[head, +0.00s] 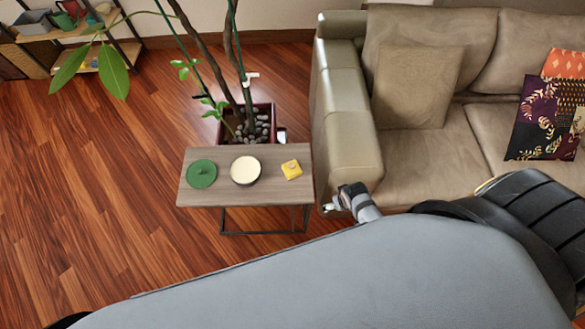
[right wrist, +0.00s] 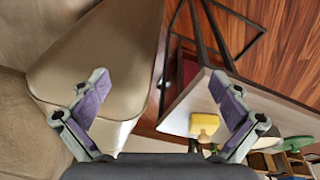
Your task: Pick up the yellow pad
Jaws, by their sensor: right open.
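The yellow pad (head: 291,169) sits at the right end of a small grey-brown side table (head: 222,192). It looks like a small block with a little knob on top. In the right wrist view the pad (right wrist: 204,123) shows beside the right-hand finger. My right gripper (head: 338,198) is to the right of the table, in front of the sofa's arm, apart from the pad. In the right wrist view its two purple-padded fingers (right wrist: 160,78) are spread wide with nothing between them. My left gripper is not in view.
A round cream-topped dish (head: 245,170) and a green disc (head: 202,174) stand on the table left of the pad. The sofa's arm (head: 343,120) rises close to the right gripper. A potted plant (head: 262,122) stands behind the table. Wooden floor left of the table is clear.

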